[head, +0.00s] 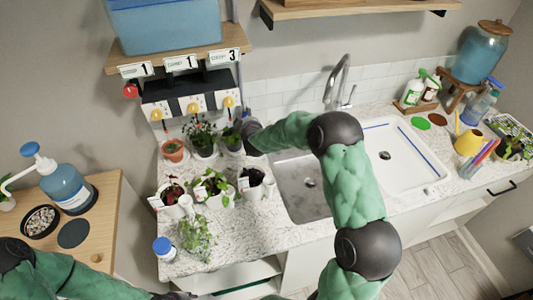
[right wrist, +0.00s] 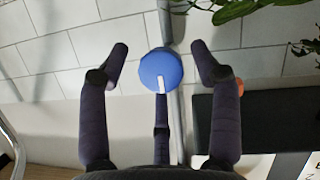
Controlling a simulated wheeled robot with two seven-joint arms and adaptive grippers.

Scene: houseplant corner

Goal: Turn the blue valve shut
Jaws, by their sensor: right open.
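The blue valve (right wrist: 161,70) is a round blue knob with a white mark on its lower part, seen in the right wrist view in front of a grey pipe. My right gripper (right wrist: 159,52) is open, with its dark fingers on both sides of the knob and a further finger below it. Gaps show between the side fingers and the knob. In the head view my right gripper (head: 246,130) is at the wall end of the counter, beside the potted plants, and the blue valve is hidden there. My left arm lies along the bottom left edge, its gripper not clearly visible.
Several potted plants (head: 202,138) stand close to my right gripper on the speckled counter (head: 240,233). A shelf (head: 165,58) with a blue tank (head: 165,22) is above; a red knob (head: 130,90) hangs under it. The sink (head: 301,190) is to the right.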

